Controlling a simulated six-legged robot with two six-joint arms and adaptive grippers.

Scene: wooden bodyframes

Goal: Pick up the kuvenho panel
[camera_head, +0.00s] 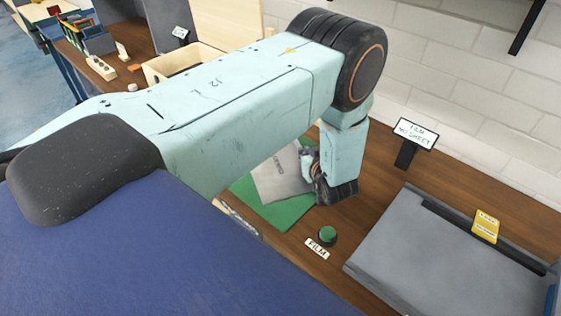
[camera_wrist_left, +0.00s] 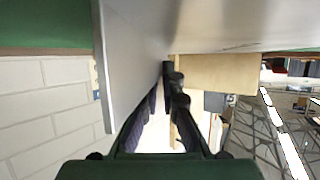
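The kuvenho panel, a thin grey sheet with dark lettering (camera_head: 277,180), is over a green mat (camera_head: 288,215) on the wooden bench in the head view. It looks tilted relative to the mat, and my arm hides part of it. My left gripper (camera_head: 322,183) is at its right edge. In the left wrist view my left gripper's dark fingers (camera_wrist_left: 170,76) come together at the tips, at the edge of a grey panel face (camera_wrist_left: 135,55). The fingers look shut on the panel, though the contact is partly hidden. My right gripper is not in view.
A grey machine (camera_head: 425,255) with a yellow tag (camera_head: 485,227) stands at the right. A green button (camera_head: 327,235) is near the mat, beside a FILM label (camera_head: 317,249). A small sign (camera_head: 415,133) stands near the brick wall. A wooden box (camera_head: 180,64) is behind my arm.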

